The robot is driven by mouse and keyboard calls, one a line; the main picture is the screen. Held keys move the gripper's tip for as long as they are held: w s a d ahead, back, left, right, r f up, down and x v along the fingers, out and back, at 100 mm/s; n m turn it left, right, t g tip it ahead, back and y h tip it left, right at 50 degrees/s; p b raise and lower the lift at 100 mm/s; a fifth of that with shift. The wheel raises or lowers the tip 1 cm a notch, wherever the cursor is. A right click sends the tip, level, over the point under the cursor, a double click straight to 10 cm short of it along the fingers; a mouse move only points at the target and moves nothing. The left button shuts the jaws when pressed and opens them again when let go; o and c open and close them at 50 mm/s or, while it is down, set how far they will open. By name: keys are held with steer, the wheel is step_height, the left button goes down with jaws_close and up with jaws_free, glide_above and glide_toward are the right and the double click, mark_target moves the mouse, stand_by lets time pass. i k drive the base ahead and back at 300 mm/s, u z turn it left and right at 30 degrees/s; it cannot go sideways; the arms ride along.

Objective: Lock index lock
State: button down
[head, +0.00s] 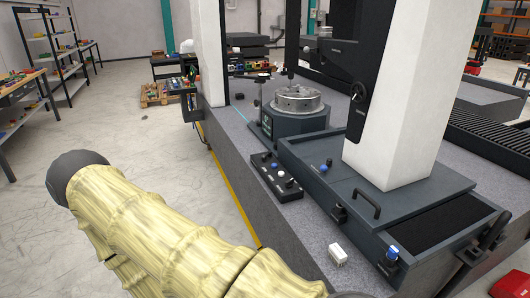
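A rotary table with a round metal chuck-like plate (297,97) sits on a dark base (295,125) on the granite bed. No part is clearly marked as the index lock. A blue-topped knob (392,251) stands at the front of the dark machine carriage, and a small blue-tipped lever (328,163) stands on its left part. The positions of any locks cannot be read. My arm, in a pale yellow cover, crosses the lower left. My gripper is not visible, so its state and place are hidden.
A black control box (276,178) with several knobs lies on the granite bed (240,140). A small white box (338,253) sits near the front. A white column (407,90) rises from the carriage and blocks the view behind.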

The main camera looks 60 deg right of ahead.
mark_target(264, 157)
steer(key=z, duration=0.55)
steer(key=i, duration=0.8)
steer(key=z, duration=1.05)
steer(key=i, duration=0.25)
steer(key=z, duration=0.3)
